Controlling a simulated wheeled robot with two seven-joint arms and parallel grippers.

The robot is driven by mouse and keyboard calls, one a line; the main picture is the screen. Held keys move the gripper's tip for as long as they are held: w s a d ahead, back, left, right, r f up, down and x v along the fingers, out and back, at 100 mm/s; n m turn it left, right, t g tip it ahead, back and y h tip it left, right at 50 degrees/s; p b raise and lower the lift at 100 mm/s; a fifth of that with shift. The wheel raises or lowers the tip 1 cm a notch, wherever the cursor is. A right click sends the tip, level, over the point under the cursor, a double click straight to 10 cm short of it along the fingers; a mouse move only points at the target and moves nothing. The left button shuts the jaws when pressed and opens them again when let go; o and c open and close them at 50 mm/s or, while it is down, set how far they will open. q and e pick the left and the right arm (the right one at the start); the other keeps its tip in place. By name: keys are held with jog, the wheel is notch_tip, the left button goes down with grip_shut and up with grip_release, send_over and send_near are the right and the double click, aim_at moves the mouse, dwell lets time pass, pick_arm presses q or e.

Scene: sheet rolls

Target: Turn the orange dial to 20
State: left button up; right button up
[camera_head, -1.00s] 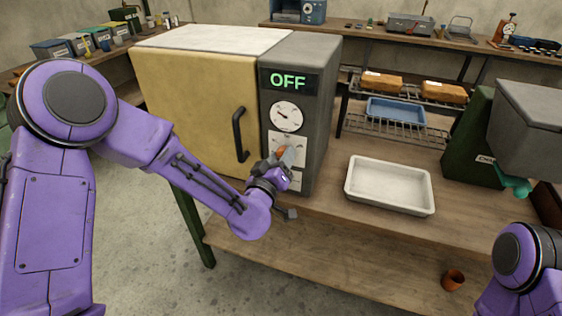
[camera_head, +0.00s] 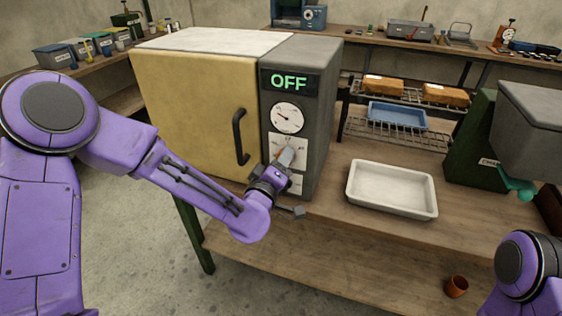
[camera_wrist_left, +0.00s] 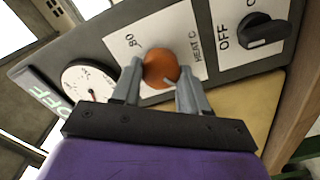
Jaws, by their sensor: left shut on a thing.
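The orange dial (camera_wrist_left: 161,68) sits on a white plate marked HEAT C on the oven's grey control panel. It shows between the fingers of my left gripper (camera_wrist_left: 158,90) in the left wrist view, and the gripper is shut on it. In the head view my left gripper (camera_head: 283,160) is at the panel and hides most of the dial. The number the dial points to cannot be read. The oven display (camera_head: 288,82) reads OFF. The round gauge (camera_head: 287,117) sits above the dial. My right gripper is not in view.
A black OFF switch (camera_wrist_left: 264,33) is beside the dial plate. The oven door handle (camera_head: 240,136) is left of the panel. A white tray (camera_head: 391,190) lies on the bench to the right. A blue tray (camera_head: 397,115) and racks stand behind.

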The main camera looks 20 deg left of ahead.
pick_arm(q)
jog(key=shift+f, duration=0.1)
jog(key=o, duration=1.1)
jog(key=shift+c, duration=0.2)
jog(key=s+p, duration=0.5)
jog(key=s, duration=0.5)
jog(key=shift+s+a+p, duration=0.15)
jog(key=shift+s+p, duration=0.15)
jog(key=shift+p, duration=0.1)
